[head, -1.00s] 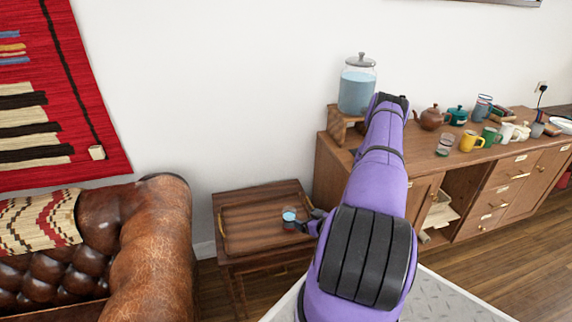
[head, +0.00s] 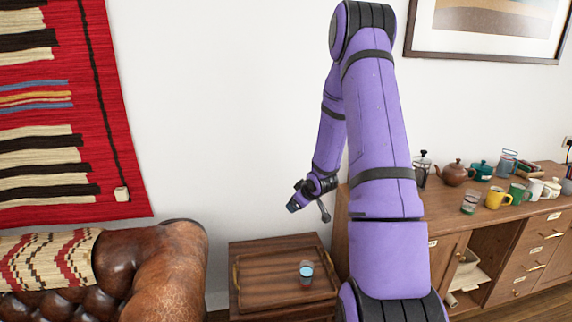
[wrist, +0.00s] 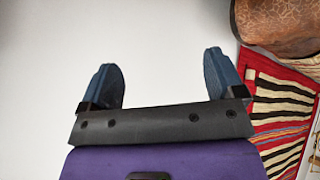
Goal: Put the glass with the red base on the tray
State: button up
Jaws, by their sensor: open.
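A small clear glass with blue in it (head: 306,272) stands upright on the wooden tray (head: 250,300), right of the tray's middle. The tray lies on a low wooden table left of the sideboard. The colour of this glass's base is too small to tell. Another clear glass (head: 470,202) stands on the sideboard, with a darker base. My gripper (head: 308,211) is open and empty, well above the tray and apart from the glass. In the wrist view its two blue fingers (wrist: 165,80) are spread with only pale wall between them.
The sideboard (head: 500,232) at the right holds a teapot (head: 455,173), a yellow mug (head: 497,198), a French press (head: 422,168) and other crockery. A leather sofa (head: 165,270) stands left of the tray. My arm hides the sideboard's left end. The tray's left half is clear.

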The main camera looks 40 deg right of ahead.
jog(key=s+a+r+m+g, duration=0.1)
jog(key=s+a+r, duration=0.2)
jog(key=a+r, duration=0.75)
jog(key=s+a+r+g, duration=0.1)
jog(key=s+a+r, duration=0.2)
jog(key=a+r, duration=0.75)
jog(key=s+a+r, duration=0.3)
jog(key=s+r, duration=0.1)
jog(key=s, duration=0.3)
jog(key=s+a+r+y, duration=0.1)
jog(key=s+a+r, duration=0.3)
jog(key=s, duration=0.3)
jog(key=s+a+r+g+y, duration=0.1)
jog(key=s+a+r, duration=0.2)
jog(key=s, duration=0.4)
jog(key=shift+s+a+r+m, duration=0.3)
jog(key=shift+a+r, duration=0.1)
jog(key=shift+a, duration=0.1)
jog(key=shift+w, duration=0.1)
